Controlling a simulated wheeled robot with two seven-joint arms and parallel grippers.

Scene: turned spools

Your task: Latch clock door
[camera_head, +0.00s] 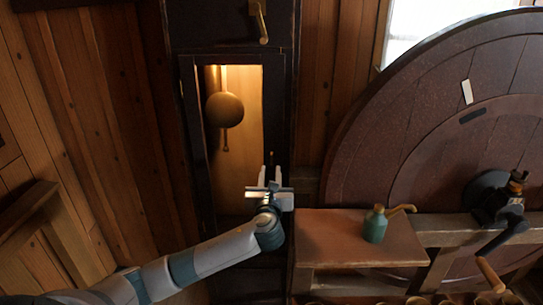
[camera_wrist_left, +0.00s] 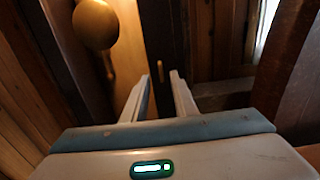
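The tall dark clock case (camera_head: 290,120) stands in the middle of the head view. Its glazed or open front frames a lit interior with a round brass pendulum bob (camera_head: 224,109), which also shows at upper left in the left wrist view (camera_wrist_left: 95,24). The clock door's dark frame (camera_head: 192,130) surrounds this opening. A small brass latch or knob (camera_wrist_left: 160,70) shows on the dark stile in the left wrist view, ahead of the fingers. My left gripper (camera_head: 270,176) is open and empty in front of the door's lower right side. My right gripper is not in view.
A wooden bench (camera_head: 345,240) with a teal oil can (camera_head: 375,226) stands right of the clock. A big wooden wheel (camera_head: 440,130) with a crank (camera_head: 505,225) fills the right side. A brass handle (camera_head: 260,22) hangs on the case above the door.

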